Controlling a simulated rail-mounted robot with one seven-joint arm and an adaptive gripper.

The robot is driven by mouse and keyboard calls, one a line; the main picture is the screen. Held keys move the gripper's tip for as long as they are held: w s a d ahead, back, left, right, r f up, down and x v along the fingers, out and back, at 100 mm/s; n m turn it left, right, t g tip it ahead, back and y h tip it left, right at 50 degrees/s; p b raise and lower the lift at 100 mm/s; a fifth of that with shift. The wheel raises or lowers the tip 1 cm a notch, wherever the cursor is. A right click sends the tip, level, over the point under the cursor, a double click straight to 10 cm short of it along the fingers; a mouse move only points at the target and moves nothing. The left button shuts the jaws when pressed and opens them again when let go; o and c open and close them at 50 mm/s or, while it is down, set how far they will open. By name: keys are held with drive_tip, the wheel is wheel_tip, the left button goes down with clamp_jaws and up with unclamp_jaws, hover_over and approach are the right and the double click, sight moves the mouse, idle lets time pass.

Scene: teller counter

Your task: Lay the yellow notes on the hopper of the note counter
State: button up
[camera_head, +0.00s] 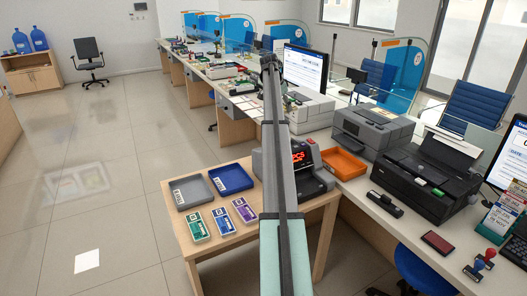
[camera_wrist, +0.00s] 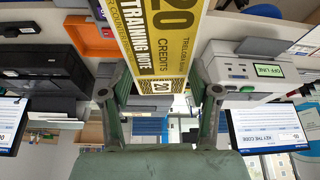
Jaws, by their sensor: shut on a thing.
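The yellow notes (camera_wrist: 150,45), printed "20 credits" and "training note", are between the fingers of my gripper (camera_wrist: 160,88) in the wrist view. My gripper is shut on them, and they run up past the top of that picture. In the head view my gripper (camera_head: 269,62) is a small dark shape at the far end of my raised arm. I cannot make out the notes there. The note counter (camera_head: 319,177), grey with a red lit display, stands on the wooden side table. My arm crosses in front of it and hides part of it, including most of its hopper.
An orange tray (camera_head: 344,163) and printers (camera_head: 372,130) stand on the counter to the right.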

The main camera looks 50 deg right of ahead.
drive_tip(key=shift+s+d+m, duration=0.1)
drive_tip(key=shift+s+m, duration=0.2)
drive_tip(key=shift+m, duration=0.3)
drive_tip(key=shift+f, duration=0.25)
drive_tip(key=shift+g, duration=0.3)
wheel_tip(320, 180, down, 20)
drive_tip(key=p, duration=0.4)
drive_tip(key=shift+r, duration=0.25)
drive_tip(key=shift+f, duration=0.1)
drive_tip(key=shift+f, duration=0.1)
drive_tip(key=o, duration=1.2)
drive_tip(key=shift+c, duration=0.2)
